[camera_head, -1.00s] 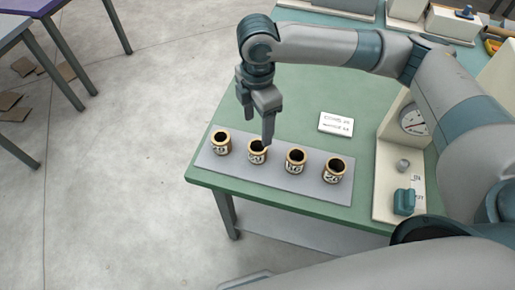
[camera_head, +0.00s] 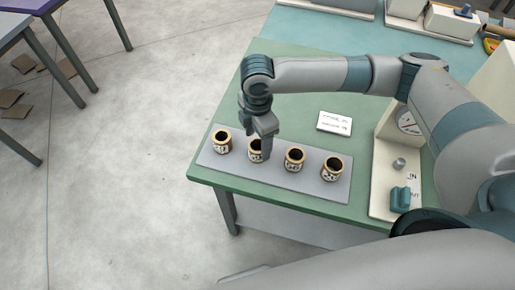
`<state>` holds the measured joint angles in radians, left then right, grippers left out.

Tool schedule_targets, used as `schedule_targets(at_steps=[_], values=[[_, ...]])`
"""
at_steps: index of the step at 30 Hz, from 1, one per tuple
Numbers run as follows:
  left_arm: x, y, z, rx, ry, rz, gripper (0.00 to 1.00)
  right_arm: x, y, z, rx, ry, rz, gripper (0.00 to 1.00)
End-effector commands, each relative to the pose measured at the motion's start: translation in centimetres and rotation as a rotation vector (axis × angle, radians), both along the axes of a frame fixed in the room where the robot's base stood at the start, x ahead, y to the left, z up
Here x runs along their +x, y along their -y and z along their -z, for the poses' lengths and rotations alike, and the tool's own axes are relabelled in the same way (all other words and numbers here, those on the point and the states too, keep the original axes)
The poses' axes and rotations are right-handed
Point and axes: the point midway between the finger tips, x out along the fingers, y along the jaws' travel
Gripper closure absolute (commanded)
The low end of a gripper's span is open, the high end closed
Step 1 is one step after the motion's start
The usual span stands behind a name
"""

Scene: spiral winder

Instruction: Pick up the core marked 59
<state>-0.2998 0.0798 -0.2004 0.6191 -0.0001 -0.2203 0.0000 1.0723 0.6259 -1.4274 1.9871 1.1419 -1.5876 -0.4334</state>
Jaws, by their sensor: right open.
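Four cores, short dark-bored cylinders with tan rims and pale printed labels, stand upright in a row on a grey mat (camera_head: 210,160). They are the leftmost core (camera_head: 221,141), the second core (camera_head: 255,152), the third core (camera_head: 294,159) and the rightmost core (camera_head: 332,169). The label numbers are too small to read surely, so I cannot tell which is marked 59. My right gripper (camera_head: 259,146) points down, open, with its fingers at the second core and partly hiding it. I cannot tell whether they touch it. My left gripper is not in view.
The mat lies on a green table (camera_head: 290,120). A white card (camera_head: 334,123) lies behind the row. A cream fixture with a dial (camera_head: 408,123) and a teal block (camera_head: 400,199) stands to the right. Neighbouring cores stand close on both sides of the gripper.

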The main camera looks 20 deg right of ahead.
Motion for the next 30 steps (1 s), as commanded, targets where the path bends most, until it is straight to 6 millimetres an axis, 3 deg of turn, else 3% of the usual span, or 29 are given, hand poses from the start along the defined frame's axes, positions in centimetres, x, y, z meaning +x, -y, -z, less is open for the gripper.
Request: schedule_targets(at_steps=[6, 12, 27, 30], values=[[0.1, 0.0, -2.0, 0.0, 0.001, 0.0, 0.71, -0.2, 0.1, 2.2, -0.003, -0.004, -0.001, 0.36], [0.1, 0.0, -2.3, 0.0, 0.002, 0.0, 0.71, -0.1, 0.1, 4.3, -0.002, -0.002, -0.001, 0.36], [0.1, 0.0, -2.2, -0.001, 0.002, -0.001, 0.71, -0.1, 0.1, 4.5, -0.001, 0.0, -0.001, 0.36], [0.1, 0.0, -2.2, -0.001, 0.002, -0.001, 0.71, -0.1, 0.1, 4.5, -0.002, 0.0, -0.001, 0.6]])
